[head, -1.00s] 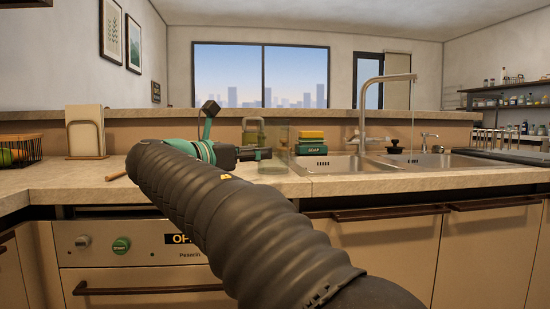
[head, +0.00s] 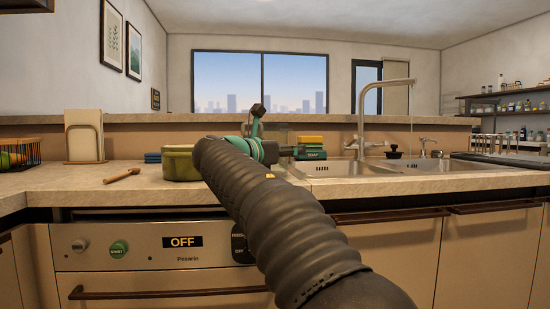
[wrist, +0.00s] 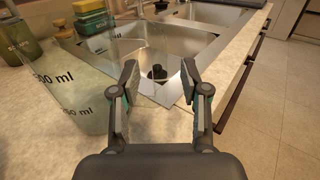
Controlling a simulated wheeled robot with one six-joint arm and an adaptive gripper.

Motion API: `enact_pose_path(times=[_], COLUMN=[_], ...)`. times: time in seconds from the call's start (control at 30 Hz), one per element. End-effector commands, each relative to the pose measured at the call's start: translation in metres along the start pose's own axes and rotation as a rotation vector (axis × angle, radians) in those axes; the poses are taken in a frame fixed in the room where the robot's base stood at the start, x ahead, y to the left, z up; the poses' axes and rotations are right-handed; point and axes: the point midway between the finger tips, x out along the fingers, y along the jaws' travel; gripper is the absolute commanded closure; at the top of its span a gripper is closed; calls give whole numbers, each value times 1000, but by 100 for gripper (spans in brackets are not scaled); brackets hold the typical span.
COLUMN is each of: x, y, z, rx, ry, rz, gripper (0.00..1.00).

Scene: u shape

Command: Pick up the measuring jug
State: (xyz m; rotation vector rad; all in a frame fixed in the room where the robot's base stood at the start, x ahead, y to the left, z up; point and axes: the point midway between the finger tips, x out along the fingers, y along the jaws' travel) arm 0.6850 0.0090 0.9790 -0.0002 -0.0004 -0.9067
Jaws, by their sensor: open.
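The measuring jug (wrist: 75,88) is clear and printed with ml marks. My gripper (wrist: 159,72) is open and empty. Its left finger overlaps the jug's right edge in the wrist view, so the jug is beside the fingers and not between them. I cannot tell whether the finger touches it. In the head view my gripper (head: 290,152) is small and mostly hidden.
The steel sink (wrist: 155,50) lies just beyond the fingers. A green soap box (wrist: 95,20) and a green bottle (wrist: 18,42) stand behind the jug. A green pot (head: 180,163) and a wooden spoon (head: 122,175) are left of my arm. Bare counter is near the gripper.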

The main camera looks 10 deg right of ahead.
Motion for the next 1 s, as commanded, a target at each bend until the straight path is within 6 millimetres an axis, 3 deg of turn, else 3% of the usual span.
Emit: enact_pose_path(times=[0.1, 0.33, 0.5, 0.53, 1.0], x=[13, 14, 14, 14, 14], y=[0, 0, 0, 0, 0], z=[-1, 0, 0, 0, 4], rx=[-1, 0, 0, 0, 3], ry=[0, 0, 0, 0, -1], rz=[-1, 1, 1, 1, 1], gripper=[55, 55, 97, 100, 100])
